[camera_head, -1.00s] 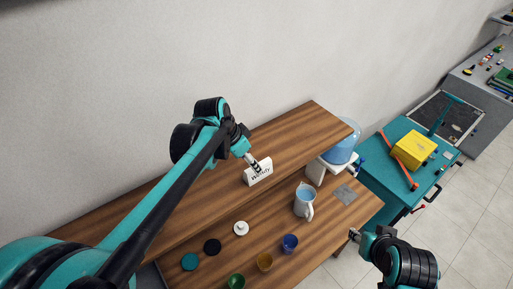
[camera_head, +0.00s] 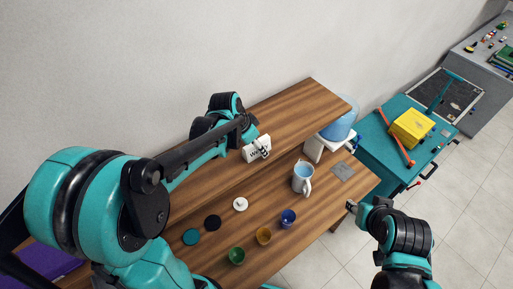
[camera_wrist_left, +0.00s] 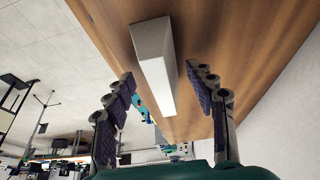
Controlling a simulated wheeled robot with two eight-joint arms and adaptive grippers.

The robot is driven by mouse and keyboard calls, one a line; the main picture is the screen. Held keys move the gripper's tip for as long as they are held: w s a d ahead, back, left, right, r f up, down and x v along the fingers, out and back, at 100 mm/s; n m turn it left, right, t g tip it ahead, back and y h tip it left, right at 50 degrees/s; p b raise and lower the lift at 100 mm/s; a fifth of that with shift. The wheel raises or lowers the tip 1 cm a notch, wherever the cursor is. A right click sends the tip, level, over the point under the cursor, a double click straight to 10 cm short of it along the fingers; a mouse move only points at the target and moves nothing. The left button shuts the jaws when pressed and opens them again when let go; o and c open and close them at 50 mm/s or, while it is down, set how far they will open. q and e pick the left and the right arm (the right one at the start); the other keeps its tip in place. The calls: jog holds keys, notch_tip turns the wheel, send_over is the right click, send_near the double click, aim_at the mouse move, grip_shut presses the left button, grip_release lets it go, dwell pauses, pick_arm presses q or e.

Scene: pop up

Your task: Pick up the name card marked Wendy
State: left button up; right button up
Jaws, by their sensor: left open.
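The white name card (camera_head: 253,154) stands on the raised wooden shelf in the head view. The start of its lettering, "We", shows; the rest is covered by my left gripper (camera_head: 264,150). In the left wrist view the card (camera_wrist_left: 153,62) is a white wedge on the wood. The fingers of my left gripper (camera_wrist_left: 163,98) are open, one on each side of the card's near end, with gaps to it. My right gripper (camera_head: 351,206) is off the right end of the table, away from the card; whether it is open is unclear.
On the lower tabletop stand a jug (camera_head: 302,178), blue cup (camera_head: 288,218), yellow cup (camera_head: 263,235) and green cup (camera_head: 237,255). Round lids, one white (camera_head: 240,204), lie beside them. A wall (camera_head: 120,70) rises behind the shelf.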

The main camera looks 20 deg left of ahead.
pick_arm(q)
jog(key=shift+w+a+f, duration=0.1)
jog(key=shift+w+f, duration=0.05)
jog(key=shift+w, duration=0.05)
jog(key=shift+f+b, duration=0.15)
jog(key=shift+b, duration=0.15)
jog(key=shift+c, duration=0.4)
jog(key=shift+s, duration=0.1)
jog(key=c, duration=0.8)
